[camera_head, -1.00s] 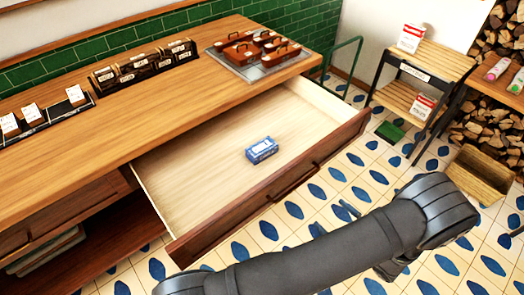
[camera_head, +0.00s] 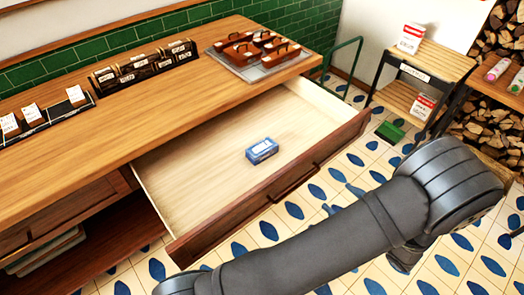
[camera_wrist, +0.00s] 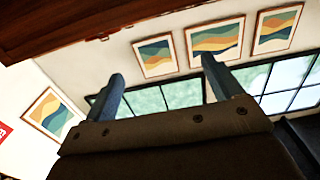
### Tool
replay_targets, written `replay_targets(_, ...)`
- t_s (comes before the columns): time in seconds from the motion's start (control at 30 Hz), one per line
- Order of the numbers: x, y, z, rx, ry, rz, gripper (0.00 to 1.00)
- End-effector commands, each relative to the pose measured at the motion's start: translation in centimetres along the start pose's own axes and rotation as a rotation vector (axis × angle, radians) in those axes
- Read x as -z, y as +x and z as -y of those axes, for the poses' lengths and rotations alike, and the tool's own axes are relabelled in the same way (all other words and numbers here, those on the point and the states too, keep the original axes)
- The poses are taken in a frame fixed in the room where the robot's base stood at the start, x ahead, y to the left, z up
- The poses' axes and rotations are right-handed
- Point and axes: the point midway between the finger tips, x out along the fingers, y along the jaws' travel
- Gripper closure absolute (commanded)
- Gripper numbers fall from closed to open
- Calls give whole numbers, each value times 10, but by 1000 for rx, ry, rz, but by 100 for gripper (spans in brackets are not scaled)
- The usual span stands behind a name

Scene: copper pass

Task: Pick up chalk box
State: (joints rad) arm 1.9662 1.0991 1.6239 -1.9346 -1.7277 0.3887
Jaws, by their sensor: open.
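The chalk box, a small blue box with a pale label, appears to be the one (camera_head: 262,151) lying in the open wooden drawer (camera_head: 205,175), near its front and right of its middle. Nothing touches it. My gripper (camera_wrist: 161,68) is open and empty in the wrist view, its two blue-grey fingers well apart. In the head view my arm crosses the lower right and hides most of the gripper. The fingers seem to show outside the drawer front, over the tiled floor, apart from the box. The wrist view does not show the box.
The drawer front has a handle (camera_head: 293,183). The wooden counter (camera_head: 140,125) above holds a grey tray (camera_head: 284,62) of small brown cases and dark racks (camera_head: 145,64). A shelf stand (camera_head: 440,60) with red-and-white boxes stands at the right. The rest of the drawer is empty.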

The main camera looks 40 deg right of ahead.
Motion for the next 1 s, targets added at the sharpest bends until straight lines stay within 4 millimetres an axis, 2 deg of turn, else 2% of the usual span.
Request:
replay_targets(0.03,19,0,0,0,-6,2,15)
replay_targets(0.1,39,0,0,0,-6,2,15)
replay_targets(0.3,91,0,0,1,-4,2,15)
replay_targets(0.57,71,75,-67,-168,12,193,15)
replay_targets(0.8,67,155,-131,-414,68,358,15)
replay_targets(1.0,72,218,-162,-649,168,458,15)
